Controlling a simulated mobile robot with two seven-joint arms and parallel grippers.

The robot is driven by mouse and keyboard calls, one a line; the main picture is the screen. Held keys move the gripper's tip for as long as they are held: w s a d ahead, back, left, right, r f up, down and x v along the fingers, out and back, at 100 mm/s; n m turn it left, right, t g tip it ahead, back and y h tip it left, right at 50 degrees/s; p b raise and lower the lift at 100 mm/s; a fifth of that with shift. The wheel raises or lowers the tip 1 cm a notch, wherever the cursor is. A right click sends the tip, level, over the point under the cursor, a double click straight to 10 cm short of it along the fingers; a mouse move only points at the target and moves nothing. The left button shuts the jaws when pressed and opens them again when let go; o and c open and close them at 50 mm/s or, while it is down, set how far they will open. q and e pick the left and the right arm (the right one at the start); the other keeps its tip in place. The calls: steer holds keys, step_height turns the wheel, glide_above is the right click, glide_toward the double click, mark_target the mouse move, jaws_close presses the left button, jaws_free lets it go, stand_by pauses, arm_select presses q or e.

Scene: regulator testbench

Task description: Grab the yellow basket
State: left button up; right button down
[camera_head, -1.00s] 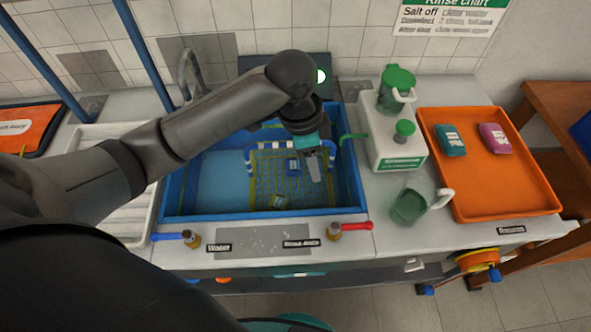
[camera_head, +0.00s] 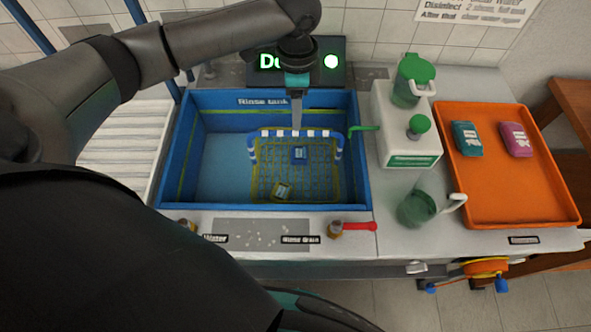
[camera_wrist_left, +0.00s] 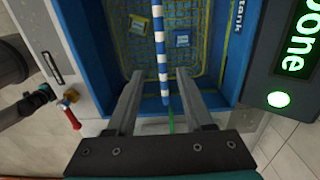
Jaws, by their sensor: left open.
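The yellow basket (camera_head: 270,185) is a wire mesh basket standing in the blue rinse tank (camera_head: 178,160). Its blue-and-white striped handle (camera_head: 265,133) spans its far side in the head view. Two small packets, a blue one (camera_head: 299,153) and a yellowish one (camera_head: 282,190), lie in it. My left gripper (camera_head: 296,126) points down at the middle of the handle bar. In the left wrist view the open fingers (camera_wrist_left: 160,75) lie on either side of the striped bar (camera_wrist_left: 161,50), with nothing clamped. Whether they touch it I cannot tell. My right gripper is not in view.
A screen (camera_head: 335,60) stands behind the tank; it reads "Done" in the wrist view. A white dispenser (camera_head: 405,140) with green jugs stands right of the tank. An orange tray (camera_head: 500,195) holds two packets. A red-handled valve (camera_head: 350,228) sits at the front edge.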

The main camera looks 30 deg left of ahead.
arm_select(q)
steer(key=shift+a+f+b, duration=0.2)
steer(key=shift+f+b, duration=0.4)
steer(key=shift+f, duration=2.9)
steer(key=shift+c, duration=0.3)
jaws_close()
steer(key=shift+w+r, duration=0.15)
steer(key=shift+w, duration=0.05)
